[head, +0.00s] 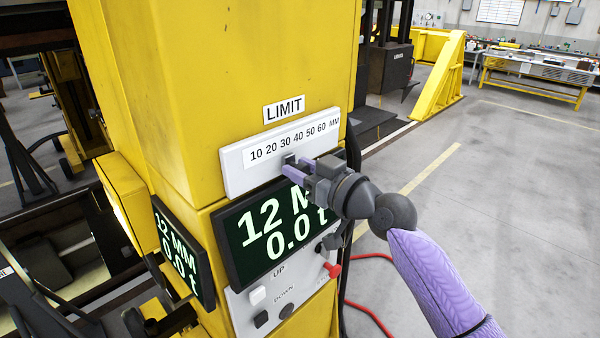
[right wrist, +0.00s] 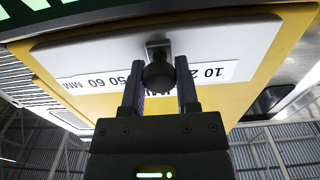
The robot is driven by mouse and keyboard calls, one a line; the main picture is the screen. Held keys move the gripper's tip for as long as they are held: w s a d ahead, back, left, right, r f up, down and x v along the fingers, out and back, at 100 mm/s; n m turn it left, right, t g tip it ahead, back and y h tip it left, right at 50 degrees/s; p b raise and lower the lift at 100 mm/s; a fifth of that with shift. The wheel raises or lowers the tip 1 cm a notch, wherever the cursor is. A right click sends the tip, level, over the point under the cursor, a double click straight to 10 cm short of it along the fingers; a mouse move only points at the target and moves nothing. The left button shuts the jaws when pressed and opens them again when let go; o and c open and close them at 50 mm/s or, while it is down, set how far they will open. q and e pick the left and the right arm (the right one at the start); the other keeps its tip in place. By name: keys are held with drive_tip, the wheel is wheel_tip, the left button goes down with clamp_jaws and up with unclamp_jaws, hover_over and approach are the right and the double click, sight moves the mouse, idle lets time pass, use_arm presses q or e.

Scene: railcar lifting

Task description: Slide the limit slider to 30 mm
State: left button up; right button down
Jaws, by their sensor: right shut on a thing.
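The limit slider's dark knob (head: 290,158) sits on a white panel (head: 236,180) under the LIMIT label, just below the scale near the 30 mark. My right gripper (head: 296,170) is at the knob, its fingers around it. In the right wrist view, the round dark knob (right wrist: 158,72) lies between the two fingers of my right gripper (right wrist: 160,88). There the knob and its stem hide the 30 and 40 marks, so the exact setting cannot be read. I do not make out my left gripper.
The panel is on a yellow column (head: 215,80). Below it a display (head: 270,232) reads 12 M and 0.0 t, partly hidden by my gripper. UP and DOWN buttons (head: 258,295) and a red knob (head: 332,270) are lower. Open floor (head: 490,200) lies to the right.

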use_arm(q)
drive_tip(key=shift+w+d, duration=0.15)
drive_tip(key=shift+d, duration=0.15)
use_arm(e)
drive_tip(key=shift+c, duration=1.7)
unclamp_jaws()
use_arm(q)
wheel_tip(320, 180, down, 3)
drive_tip(key=b, duration=0.3)
drive_tip(key=shift+a, duration=0.15)
use_arm(e)
drive_tip(key=v, duration=1)
